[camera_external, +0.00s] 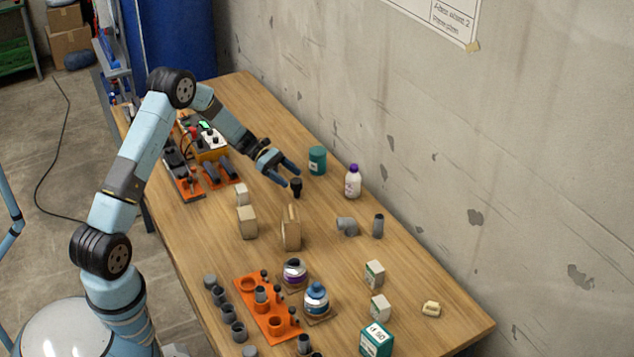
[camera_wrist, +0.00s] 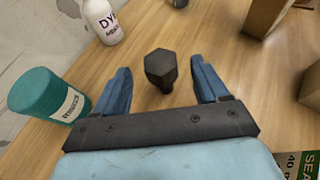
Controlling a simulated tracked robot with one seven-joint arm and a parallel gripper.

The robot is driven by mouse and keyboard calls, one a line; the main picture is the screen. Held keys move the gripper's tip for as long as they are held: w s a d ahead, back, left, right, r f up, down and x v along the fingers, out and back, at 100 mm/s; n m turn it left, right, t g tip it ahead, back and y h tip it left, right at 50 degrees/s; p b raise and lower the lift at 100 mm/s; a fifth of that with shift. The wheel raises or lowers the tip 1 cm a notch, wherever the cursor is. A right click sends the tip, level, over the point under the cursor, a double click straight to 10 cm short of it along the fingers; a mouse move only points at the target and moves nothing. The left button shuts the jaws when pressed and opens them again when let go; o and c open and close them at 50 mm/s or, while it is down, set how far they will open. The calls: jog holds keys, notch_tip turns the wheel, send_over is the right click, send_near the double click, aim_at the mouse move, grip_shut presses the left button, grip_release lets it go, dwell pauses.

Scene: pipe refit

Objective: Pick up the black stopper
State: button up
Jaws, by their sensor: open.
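The black stopper (camera_wrist: 160,68) stands on the wooden table, with a wider hexagonal top over a narrower stem. It also shows in the external view (camera_external: 296,187), right at the end of my arm. My gripper (camera_wrist: 162,78) is open. In the wrist view its two blue fingers lie on either side of the stopper, with a gap on both sides. In the external view my gripper (camera_external: 290,182) reaches down beside the stopper. I cannot tell the exact height of the fingertips against it.
A teal can (camera_external: 317,160) and a white bottle with a purple cap (camera_external: 353,182) stand close by. Wooden blocks (camera_external: 291,228), grey pipe pieces (camera_external: 347,226) and an orange rack (camera_external: 262,303) stand nearer the front. The concrete wall (camera_external: 400,120) borders the table.

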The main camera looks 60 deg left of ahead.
aim_at(297, 189)
jog(key=shift+x, duration=3.15)
jog(key=shift+c, duration=0.5)
jog(key=c, duration=0.9)
jog(key=shift+c, duration=0.2)
